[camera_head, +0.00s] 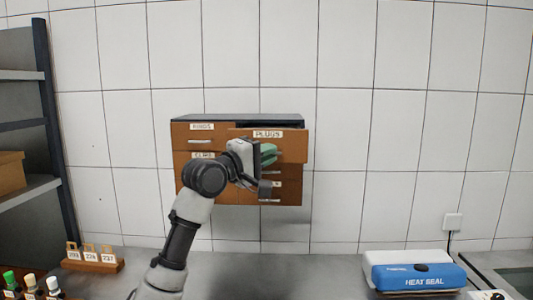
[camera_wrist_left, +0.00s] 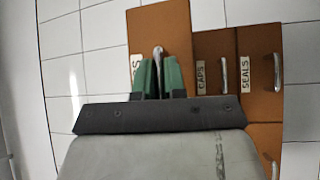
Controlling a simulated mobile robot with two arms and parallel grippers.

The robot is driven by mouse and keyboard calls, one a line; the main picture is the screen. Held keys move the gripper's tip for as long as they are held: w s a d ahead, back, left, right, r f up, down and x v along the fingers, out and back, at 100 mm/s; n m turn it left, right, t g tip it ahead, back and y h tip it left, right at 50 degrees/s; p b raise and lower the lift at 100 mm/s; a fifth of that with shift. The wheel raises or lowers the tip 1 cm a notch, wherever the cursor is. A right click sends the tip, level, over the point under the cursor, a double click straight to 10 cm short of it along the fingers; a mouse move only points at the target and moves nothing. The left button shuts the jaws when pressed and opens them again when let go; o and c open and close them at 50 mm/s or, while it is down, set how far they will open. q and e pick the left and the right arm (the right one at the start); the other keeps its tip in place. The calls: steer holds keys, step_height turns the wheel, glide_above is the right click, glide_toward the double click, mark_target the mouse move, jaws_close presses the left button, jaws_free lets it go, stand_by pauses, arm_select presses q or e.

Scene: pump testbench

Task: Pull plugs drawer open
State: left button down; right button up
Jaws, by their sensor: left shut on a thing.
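The plugs drawer (camera_head: 290,147) is the top right drawer of a brown wall cabinet. Its front stands out from the cabinet, with a dark gap above it, so it is partly open. My left gripper (camera_head: 268,154) is in front of it, its green fingers at the lower part of the drawer front. In the left wrist view the fingers (camera_wrist_left: 160,80) are closed around the metal handle (camera_wrist_left: 157,55) of the plugs drawer (camera_wrist_left: 160,22), whose label is partly hidden by a finger. My right gripper is not in view.
Other closed drawers, such as the rings drawer (camera_head: 190,140), surround it in the cabinet. Below are a grey worktop (camera_head: 330,270), a blue heat sealer (camera_head: 420,277) at right, a wooden tag rack (camera_head: 92,263) and small bottles at left. A shelf (camera_head: 20,130) stands far left.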

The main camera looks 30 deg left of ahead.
arm_select(q)
steer(key=c, duration=1.4)
jaws_free()
steer(key=shift+w, duration=0.1)
steer(key=shift+c, duration=0.2)
steer(key=shift+o, duration=1.2)
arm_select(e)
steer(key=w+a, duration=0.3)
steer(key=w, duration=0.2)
arm_select(q)
steer(key=shift+s+f, duration=0.1)
steer(key=shift+s, duration=0.1)
steer(key=b+v, duration=0.3)
steer(key=v, duration=0.7)
steer(key=shift+s+b, duration=0.3)
steer(key=shift+b, duration=0.1)
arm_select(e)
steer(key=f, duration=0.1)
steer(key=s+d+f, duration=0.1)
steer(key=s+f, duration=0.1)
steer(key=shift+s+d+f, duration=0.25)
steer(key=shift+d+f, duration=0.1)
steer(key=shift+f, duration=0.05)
arm_select(q)
steer(key=shift+a, duration=0.1)
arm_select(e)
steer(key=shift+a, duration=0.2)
